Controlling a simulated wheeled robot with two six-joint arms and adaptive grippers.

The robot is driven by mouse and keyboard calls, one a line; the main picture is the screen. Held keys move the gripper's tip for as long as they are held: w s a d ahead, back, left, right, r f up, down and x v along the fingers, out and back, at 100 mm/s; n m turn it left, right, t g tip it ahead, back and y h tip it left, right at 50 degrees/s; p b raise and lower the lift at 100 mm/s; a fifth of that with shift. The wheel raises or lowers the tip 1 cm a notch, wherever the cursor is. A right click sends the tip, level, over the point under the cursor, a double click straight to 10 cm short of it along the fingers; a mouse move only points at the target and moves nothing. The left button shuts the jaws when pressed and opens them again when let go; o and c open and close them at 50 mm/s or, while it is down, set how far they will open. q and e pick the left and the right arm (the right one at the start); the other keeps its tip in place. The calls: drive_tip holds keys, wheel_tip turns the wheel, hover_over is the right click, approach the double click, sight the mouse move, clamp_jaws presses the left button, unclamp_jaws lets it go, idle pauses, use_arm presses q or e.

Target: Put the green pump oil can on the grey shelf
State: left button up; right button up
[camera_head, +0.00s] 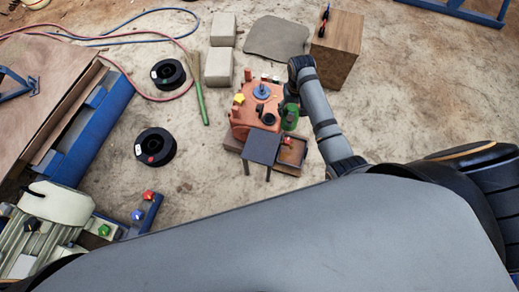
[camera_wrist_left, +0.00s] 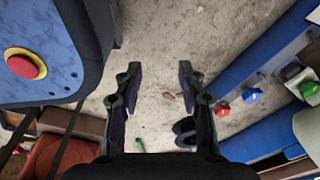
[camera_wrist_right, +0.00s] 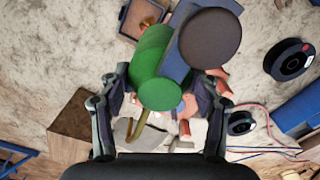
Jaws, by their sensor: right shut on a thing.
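The green pump oil can (camera_head: 290,118) is at the right side of the orange jaw crusher (camera_head: 243,118) in the head view. My right gripper (camera_wrist_right: 168,82) is shut on the can, and its green body (camera_wrist_right: 150,52) lies between the fingers in the right wrist view. The grey shelf (camera_head: 262,147), a flat plate on thin legs, stands just left of and nearer than the can; its top looks bare. In the right wrist view the shelf (camera_wrist_right: 179,50) is partly hidden. My left gripper (camera_wrist_left: 160,85) is open and empty in the left wrist view.
A small tray (camera_head: 291,152) with an orange piece adjoins the shelf. A wooden box (camera_head: 338,50) stands behind the right arm. A blue panel with a red button (camera_wrist_left: 25,65) is close to the left gripper. Black spools (camera_head: 155,147) lie on open floor at left.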

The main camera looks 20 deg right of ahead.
drive_tip(key=shift+m, duration=0.4)
drive_tip(key=d+f, duration=0.1)
drive_tip(key=w+f+b, duration=0.1)
drive_tip(key=d+f+b, duration=0.1)
drive_tip(key=f, duration=0.1)
drive_tip(key=shift+w+d, duration=0.15)
drive_tip(key=shift+d, duration=0.15)
drive_tip(key=shift+w+d+b, duration=0.1)
drive_tip(key=shift+b, duration=0.2)
use_arm(q)
drive_tip(key=w+f+b, duration=0.2)
drive_tip(key=w+f, duration=0.2)
drive_tip(key=w, duration=0.1)
drive_tip(key=w+d+r+b, duration=0.2)
drive_tip(key=w+r+b, duration=0.1)
drive_tip(key=w+r, duration=0.3)
drive_tip(key=shift+r, duration=0.5)
use_arm(e)
drive_tip(key=a+f, duration=1.2)
drive_tip(key=a, duration=0.1)
drive_tip(key=shift+w+a+f, duration=0.3)
drive_tip(key=shift+w+f, duration=0.05)
